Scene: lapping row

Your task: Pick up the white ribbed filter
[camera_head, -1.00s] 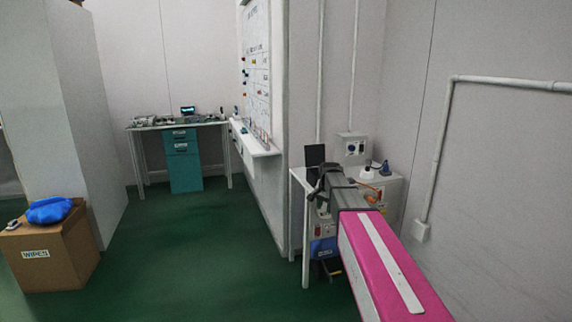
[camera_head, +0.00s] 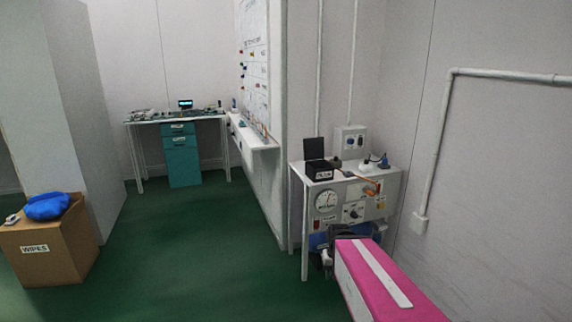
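A small white object (camera_head: 366,165) stands on top of the grey bench unit (camera_head: 379,206) at the right. It may be the white ribbed filter, but it is too small for me to make out ribs. My pink arm reaches in from the lower right. Its dark end (camera_head: 347,233) is low in front of the bench, below the bench top and apart from the white object. The fingers are mostly hidden or too small to read, so I cannot tell whether my gripper is open or holds anything.
A black box with an open lid (camera_head: 319,171) and a dark-blue-topped item (camera_head: 384,161) share the bench top. A cardboard box labelled WIPES (camera_head: 48,250) with a blue bundle stands at left. A far table (camera_head: 150,121) holds small items. The green floor between is clear.

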